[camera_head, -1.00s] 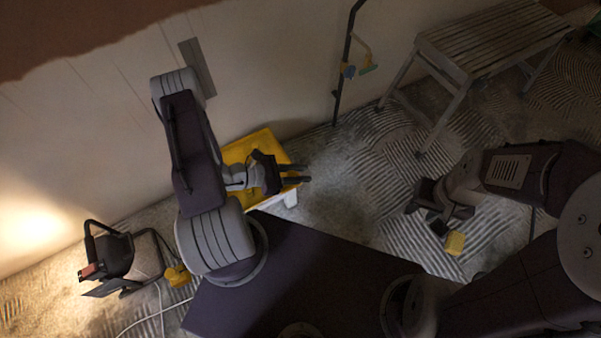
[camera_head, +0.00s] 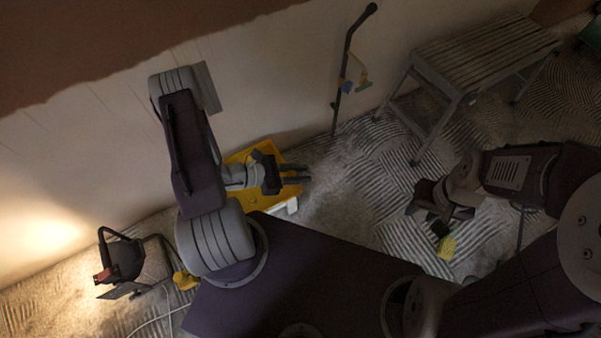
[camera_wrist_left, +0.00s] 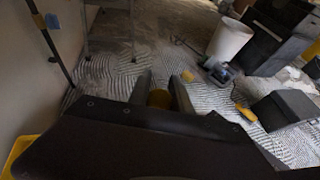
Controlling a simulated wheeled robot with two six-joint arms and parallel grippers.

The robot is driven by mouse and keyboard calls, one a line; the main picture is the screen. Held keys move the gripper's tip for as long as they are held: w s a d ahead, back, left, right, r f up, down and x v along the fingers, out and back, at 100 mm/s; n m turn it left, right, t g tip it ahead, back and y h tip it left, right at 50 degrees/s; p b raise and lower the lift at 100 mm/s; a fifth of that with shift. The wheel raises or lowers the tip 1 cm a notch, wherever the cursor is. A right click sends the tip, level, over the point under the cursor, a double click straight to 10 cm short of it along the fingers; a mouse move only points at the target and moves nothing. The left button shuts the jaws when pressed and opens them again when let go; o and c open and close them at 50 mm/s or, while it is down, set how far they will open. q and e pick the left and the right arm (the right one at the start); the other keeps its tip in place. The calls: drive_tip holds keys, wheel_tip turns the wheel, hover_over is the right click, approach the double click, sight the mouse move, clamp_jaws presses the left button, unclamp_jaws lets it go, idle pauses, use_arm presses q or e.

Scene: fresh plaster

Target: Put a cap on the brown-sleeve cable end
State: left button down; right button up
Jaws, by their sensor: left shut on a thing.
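My left gripper (camera_head: 296,174) is over the yellow platform or box (camera_head: 285,200) near the wall. I cannot make out a brown-sleeve cable end.
A slatted step bench (camera_head: 485,50) stands at the back right. A dark pole (camera_head: 343,75) leans by the wall. A lit work lamp (camera_head: 125,258) with a white cable stands at the left. The left wrist view shows a white bucket (camera_wrist_left: 230,39) and dark boxes (camera_wrist_left: 285,108).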

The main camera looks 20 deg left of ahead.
wheel_tip(320, 180, up, 61)
drive_tip(key=p, duration=6)
